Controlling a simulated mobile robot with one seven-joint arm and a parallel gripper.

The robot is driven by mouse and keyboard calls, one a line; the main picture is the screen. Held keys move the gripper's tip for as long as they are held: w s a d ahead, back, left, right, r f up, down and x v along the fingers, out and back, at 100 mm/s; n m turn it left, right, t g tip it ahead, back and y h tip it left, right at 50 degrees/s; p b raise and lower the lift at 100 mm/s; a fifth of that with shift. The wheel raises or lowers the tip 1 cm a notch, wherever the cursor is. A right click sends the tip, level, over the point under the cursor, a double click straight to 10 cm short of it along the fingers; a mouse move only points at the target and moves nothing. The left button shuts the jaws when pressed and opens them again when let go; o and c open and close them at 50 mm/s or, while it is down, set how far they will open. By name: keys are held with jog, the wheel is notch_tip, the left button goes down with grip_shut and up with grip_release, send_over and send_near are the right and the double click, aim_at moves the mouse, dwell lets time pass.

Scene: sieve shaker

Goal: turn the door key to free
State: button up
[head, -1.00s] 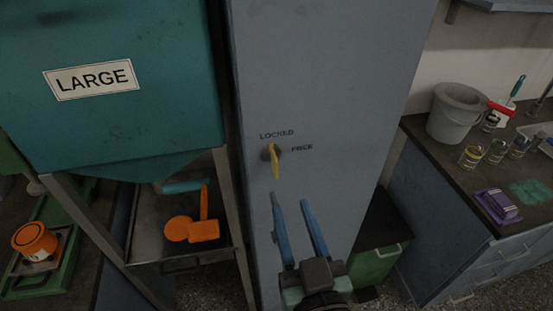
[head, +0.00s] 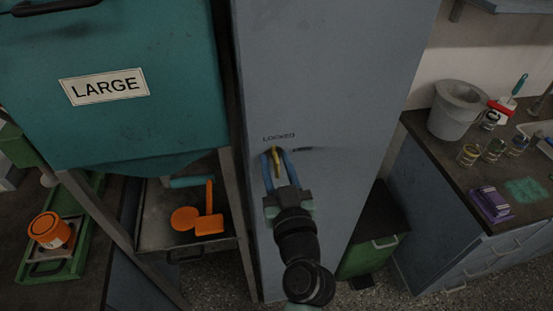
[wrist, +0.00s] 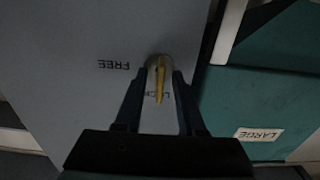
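The yellow door key (head: 277,161) sits in its lock on the face of the grey cabinet (head: 335,75). The LOCKED label (head: 279,137) is above the lock, and the FREE label, clear in the wrist view (wrist: 114,65), is to its right in the head view. In the wrist view the key (wrist: 160,88) covers part of the LOCKED label. My gripper (head: 274,155) is at the lock with one blue finger on each side of the key. In the wrist view gaps show between the fingers (wrist: 159,76) and the key, so the gripper is open around it.
A teal bin marked LARGE (head: 150,125) and a tray with orange tools (head: 206,224) stand left of the cabinet. At right, a counter (head: 470,165) holds a grey bucket (head: 456,112), jars and a purple item (head: 491,204). The cabinet face around the lock is clear.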

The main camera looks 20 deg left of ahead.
jog(key=shift+w, duration=0.1)
grip_shut()
jog(key=shift+m, duration=0.3)
jog(key=m+b, duration=0.1)
jog(key=m, duration=0.2)
jog(key=shift+d+m, duration=0.1)
jog(key=shift+m, duration=0.2)
jog(key=m, duration=0.4)
jog(key=m+p, duration=0.1)
jog(key=m, duration=0.4)
jog(key=shift+w+d+f, duration=0.1)
jog(key=m+p, duration=0.1)
jog(key=m, duration=0.3)
jog(key=shift+f+m, duration=0.1)
jog(key=shift+m, duration=0.2)
dwell(0.3)
